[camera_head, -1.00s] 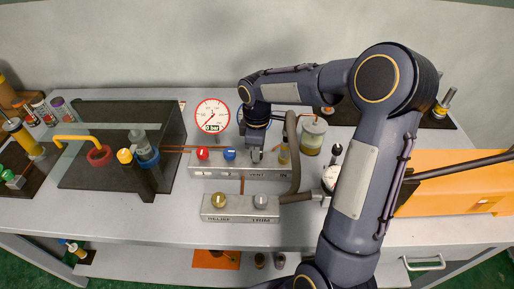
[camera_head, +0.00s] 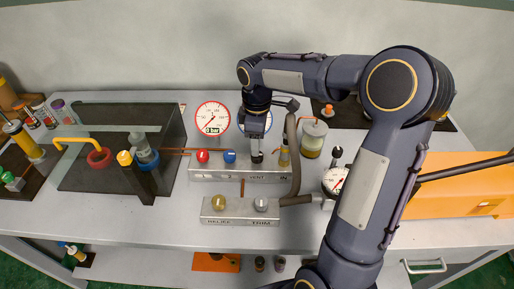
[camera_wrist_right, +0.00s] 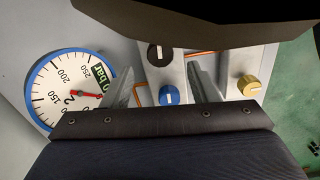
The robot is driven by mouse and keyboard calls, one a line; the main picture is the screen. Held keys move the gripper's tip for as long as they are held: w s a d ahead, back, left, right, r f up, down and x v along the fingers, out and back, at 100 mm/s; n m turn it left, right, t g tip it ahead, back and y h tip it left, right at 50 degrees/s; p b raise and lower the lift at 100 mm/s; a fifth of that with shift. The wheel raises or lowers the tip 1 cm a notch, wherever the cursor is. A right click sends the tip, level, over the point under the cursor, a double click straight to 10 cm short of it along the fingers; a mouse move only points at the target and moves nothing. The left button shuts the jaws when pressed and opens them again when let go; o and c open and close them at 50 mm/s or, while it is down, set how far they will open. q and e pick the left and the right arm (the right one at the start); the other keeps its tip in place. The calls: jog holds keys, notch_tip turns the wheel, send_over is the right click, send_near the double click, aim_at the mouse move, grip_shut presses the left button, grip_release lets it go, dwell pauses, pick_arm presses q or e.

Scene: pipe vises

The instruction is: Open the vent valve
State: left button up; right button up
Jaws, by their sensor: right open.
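The vent valve has a black knob (camera_head: 257,157) on the rear grey manifold block (camera_head: 215,174), above a partly hidden label. In the wrist view the black knob (camera_wrist_right: 154,60) shows a white bar that runs up and down the picture, like the bar on the blue knob (camera_wrist_right: 169,100) beside it. My right gripper (camera_head: 257,147) points down just above the black knob. In the wrist view its fingers (camera_wrist_right: 165,85) are apart with nothing held between them. My left gripper is not in view.
A red knob (camera_head: 202,156) and the blue knob (camera_head: 229,156) stand left of the black one. A red-rimmed gauge (camera_head: 212,118) stands behind. The front block carries a gold knob (camera_head: 218,203) and a silver knob (camera_head: 261,204).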

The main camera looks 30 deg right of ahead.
jog(key=shift+r, duration=1.4)
